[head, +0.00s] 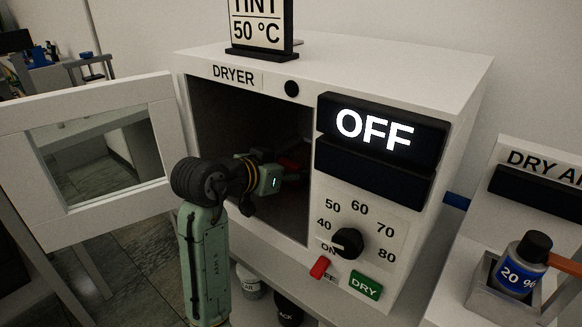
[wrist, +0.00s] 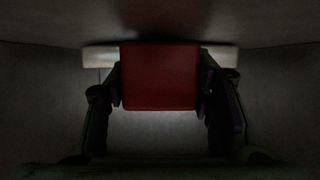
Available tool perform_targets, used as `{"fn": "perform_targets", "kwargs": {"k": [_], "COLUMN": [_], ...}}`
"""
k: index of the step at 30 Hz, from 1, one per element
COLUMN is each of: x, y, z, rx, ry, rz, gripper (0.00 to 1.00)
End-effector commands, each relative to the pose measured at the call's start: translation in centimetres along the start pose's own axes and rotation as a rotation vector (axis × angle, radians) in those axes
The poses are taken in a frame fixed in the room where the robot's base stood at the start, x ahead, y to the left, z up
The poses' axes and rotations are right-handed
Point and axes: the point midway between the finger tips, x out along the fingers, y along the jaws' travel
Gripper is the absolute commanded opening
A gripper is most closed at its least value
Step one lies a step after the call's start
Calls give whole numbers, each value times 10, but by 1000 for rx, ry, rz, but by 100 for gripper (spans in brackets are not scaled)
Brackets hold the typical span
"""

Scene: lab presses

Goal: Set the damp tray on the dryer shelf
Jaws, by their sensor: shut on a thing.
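The white dryer (head: 340,62) has its door (head: 20,150) swung open to the left, and its display reads OFF. My gripper (head: 283,178) reaches through the opening into the dark chamber. In the wrist view, my gripper (wrist: 160,92) is shut on a red block (wrist: 160,75), a finger on each side. A pale bar (wrist: 222,56) shows behind the block on both sides; it looks like part of the tray, with the red block as its grip. A bit of red (head: 291,162) shows at the gripper in the head view. The shelf and most of the tray are too dark or hidden to make out.
The dryer's front has a black knob (head: 347,242), a red switch (head: 320,268) and a green DRY button (head: 364,286). A sign reading 50 °C (head: 257,30) stands on top. A labelled bottle (head: 523,268) sits in a holder at right.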

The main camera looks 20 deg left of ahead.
Motion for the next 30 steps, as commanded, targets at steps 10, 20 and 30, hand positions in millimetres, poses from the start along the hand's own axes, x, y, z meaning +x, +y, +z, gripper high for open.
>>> {"fn": "perform_targets", "kwargs": {"k": [10, 20, 30], "x": [1, 1, -2], "y": [0, 0, 0], "z": [4, 2, -3], "rx": [0, 0, 1], "ry": [2, 1, 1], "rz": [-1, -1, -1], "gripper": [14, 69, 69]}}
